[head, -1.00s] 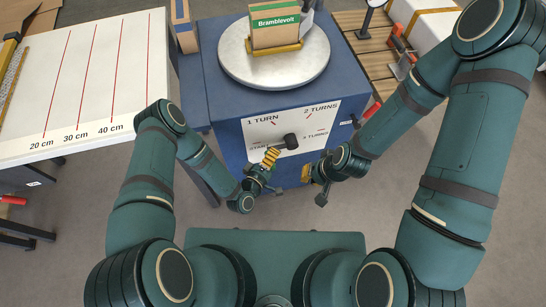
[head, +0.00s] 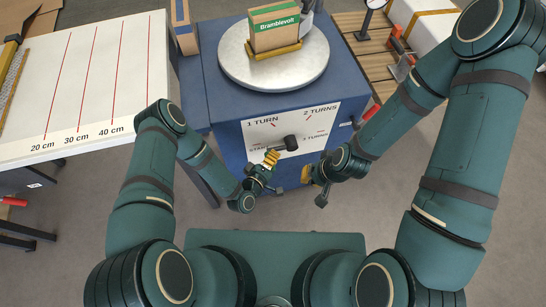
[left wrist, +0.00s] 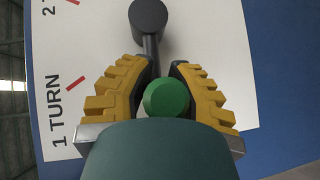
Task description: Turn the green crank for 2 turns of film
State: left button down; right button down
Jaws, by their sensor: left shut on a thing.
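The crank's black hub (head: 291,142) sits on the white dial plate (head: 325,112) on the front of the blue machine. Its short black arm points left and slightly down, near the partly hidden START label. In the left wrist view the green crank knob (left wrist: 166,98) sits between the yellow pads of my left gripper (left wrist: 158,92), which is shut on it. In the head view my left gripper (head: 271,156) covers the knob. My right gripper (head: 310,174) hangs low right of it, apart from the crank; its finger opening is unclear.
A green and brown Bramblevolt box (head: 274,27) stands on the round white turntable (head: 235,58) atop the machine. A white table (head: 85,75) with red lines marked 20, 30 and 40 cm is at left. A wooden pallet (head: 372,50) with tools lies at right.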

aim_at(289, 144)
pick_arm(q)
jog(key=shift+r+m+g+y+p, duration=0.35)
jog(key=shift+r+p, duration=0.4)
jog(key=shift+p, duration=0.25)
jog(key=r+m+g+y+p, duration=0.1)
jog(key=p, duration=0.2)
jog(key=d+r+m+y+p, duration=0.1)
jog(key=r+y+p, duration=0.1)
jog(key=d+r+m+g+y+p, duration=0.1)
jog(key=p, duration=0.2)
jog(key=shift+w+r+m+g+p, duration=0.25)
jog(key=shift+w+g+p, duration=0.1)
jog(key=d+y, duration=0.1)
jog(key=d+r+m+g+y+p, duration=0.1)
jog(key=w+m+y+p, duration=0.1)
jog(key=shift+d+r+y, duration=0.25)
jog(key=shift+d+y, duration=0.1)
jog(key=shift+d, duration=0.05)
jog(key=shift+w+d+r, duration=0.1)
jog(key=shift+d+r, duration=0.1)
jog(key=shift+d, duration=0.1)
jog(key=c, duration=0.7)
grip_release()
jog(key=shift+c, duration=0.2)
jog(key=shift+f, duration=0.15)
